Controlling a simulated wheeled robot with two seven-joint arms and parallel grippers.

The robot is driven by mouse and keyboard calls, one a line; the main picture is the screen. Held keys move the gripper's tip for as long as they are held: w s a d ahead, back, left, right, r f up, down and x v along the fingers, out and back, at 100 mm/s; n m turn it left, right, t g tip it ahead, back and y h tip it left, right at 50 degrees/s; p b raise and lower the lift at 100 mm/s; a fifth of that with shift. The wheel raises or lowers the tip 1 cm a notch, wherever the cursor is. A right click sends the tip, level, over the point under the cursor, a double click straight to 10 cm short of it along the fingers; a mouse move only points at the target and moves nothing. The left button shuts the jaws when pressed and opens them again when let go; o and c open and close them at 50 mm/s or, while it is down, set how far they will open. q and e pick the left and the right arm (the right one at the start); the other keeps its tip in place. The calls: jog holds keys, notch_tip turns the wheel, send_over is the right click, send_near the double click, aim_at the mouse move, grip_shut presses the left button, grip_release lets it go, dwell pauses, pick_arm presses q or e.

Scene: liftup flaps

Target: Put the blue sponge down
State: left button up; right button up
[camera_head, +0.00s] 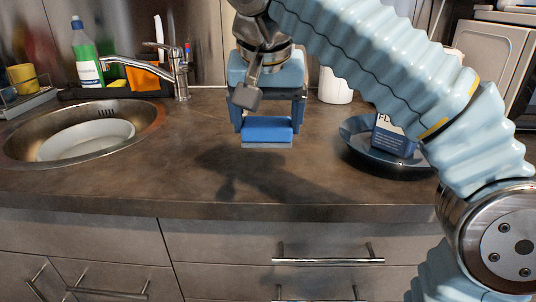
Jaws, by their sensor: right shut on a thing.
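The blue sponge (267,131) has a blue top and a greyish lower layer. My right gripper (268,122) is shut on it, with a finger at each end. The sponge looks level, over the brown countertop (330,185) between the sink and the dark bowl. A shadow lies on the counter below and in front of it. I cannot tell for sure whether its underside touches the counter. My left gripper is not in view.
On the left is a sink (150,122) with a white plate (85,140) and a faucet (178,70). A green bottle (86,60) stands behind it. On the right, a dark bowl (375,158) holds a box (393,138). The front middle counter is clear.

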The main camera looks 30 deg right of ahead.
aim_at(268, 120)
jog(key=w+f, duration=0.1)
jog(key=d+f, duration=0.1)
jog(key=shift+w+f, duration=0.3)
jog(key=shift+w, duration=0.05)
jog(key=b+x, duration=0.1)
jog(key=x, duration=0.1)
jog(key=b+x, duration=0.1)
jog(key=x, duration=0.1)
jog(key=shift+s+a+f, duration=0.1)
jog(key=shift+s, duration=0.3)
jog(key=o, duration=0.5)
jog(key=shift+f, duration=0.1)
jog(key=shift+o, duration=1.4)
